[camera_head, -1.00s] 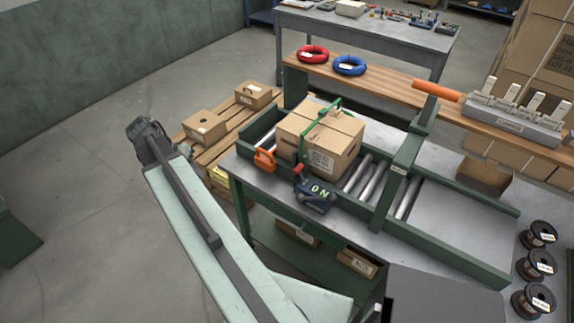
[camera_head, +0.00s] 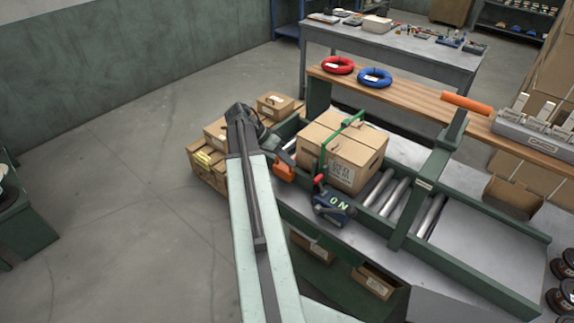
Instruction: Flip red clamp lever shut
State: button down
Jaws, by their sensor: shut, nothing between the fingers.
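The red clamp lever (camera_head: 319,180) is small and stands up at the upper left end of a dark strapping tool (camera_head: 334,207) that shows green "ON" letters. The tool is in front of a closed cardboard box (camera_head: 343,155), which has a green strap (camera_head: 343,137) over its top. The lever's exact angle is too small to tell. My pale arm rises from the bottom to a dark joint left of the box. My gripper cannot be made out; the arm beyond that joint is mostly hidden.
An orange tool (camera_head: 284,168) sits left of the lever, close to my arm. Rollers (camera_head: 401,200) and a green upright (camera_head: 430,180) are to the right. Behind, a wooden shelf (camera_head: 415,95) holds a red coil (camera_head: 338,65) and a blue coil (camera_head: 375,77). Open floor lies left.

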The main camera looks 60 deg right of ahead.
aim_at(320, 186)
jog(key=s+f+b, duration=0.2)
jog(key=s+f, duration=0.1)
jog(key=s, duration=0.4)
jog(key=shift+d+f, duration=0.2)
jog(key=shift+f, duration=0.1)
jog(key=shift+a+r, duration=0.1)
